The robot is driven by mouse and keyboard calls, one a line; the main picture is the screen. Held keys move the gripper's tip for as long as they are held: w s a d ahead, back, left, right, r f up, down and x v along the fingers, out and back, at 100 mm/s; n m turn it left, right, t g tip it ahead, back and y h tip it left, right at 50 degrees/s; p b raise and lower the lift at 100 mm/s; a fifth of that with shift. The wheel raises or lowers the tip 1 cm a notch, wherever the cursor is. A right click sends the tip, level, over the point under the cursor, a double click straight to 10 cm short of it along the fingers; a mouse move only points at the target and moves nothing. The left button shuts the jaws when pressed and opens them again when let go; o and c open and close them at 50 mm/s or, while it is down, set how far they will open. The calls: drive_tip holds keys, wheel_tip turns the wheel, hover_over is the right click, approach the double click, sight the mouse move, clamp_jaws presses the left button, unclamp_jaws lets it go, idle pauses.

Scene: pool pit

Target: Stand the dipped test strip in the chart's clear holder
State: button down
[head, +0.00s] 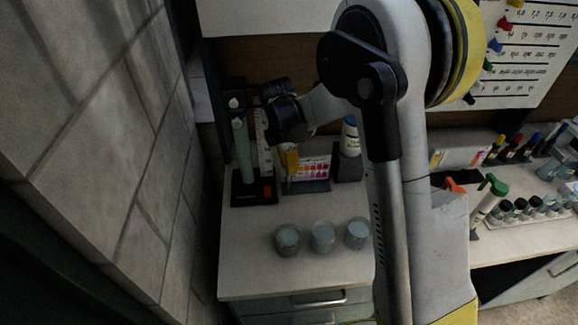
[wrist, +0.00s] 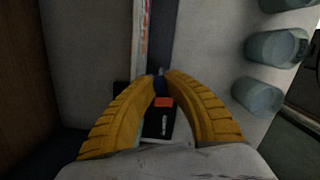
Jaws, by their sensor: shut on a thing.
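My gripper (wrist: 160,76) points down, its yellow fingers closed together at the tips. A small pale sliver (wrist: 160,70) shows at the fingertips; it looks like the end of the test strip, mostly hidden by the fingers. In the head view my gripper (head: 289,158) is at the left end of the colour chart (head: 315,168). The chart stands on a dark grey base and has rows of yellow to pink squares. In the wrist view the chart (wrist: 140,35) is seen nearly edge-on, just ahead of the fingertips. I cannot make out the clear holder.
A black stand (head: 243,193) with an orange-red switch and upright pale green tube is left of the chart. Several things crowd behind. Three grey jars (head: 322,237) stand in front. A white bottle (head: 350,137) is right of the chart. The counter's front left is clear.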

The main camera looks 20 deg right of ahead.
drive_tip(key=shift+f+b, duration=0.35)
drive_tip(key=shift+f, duration=0.05)
drive_tip(key=c, duration=1.4)
unclamp_jaws()
drive_tip(key=shift+r, duration=0.1)
drive_tip(key=shift+w+r+p, duration=0.15)
drive_tip(key=shift+r+p, duration=1)
drive_tip(key=shift+r, duration=0.5)
drive_tip(key=shift+r+p, duration=1)
drive_tip(key=shift+r, duration=0.8)
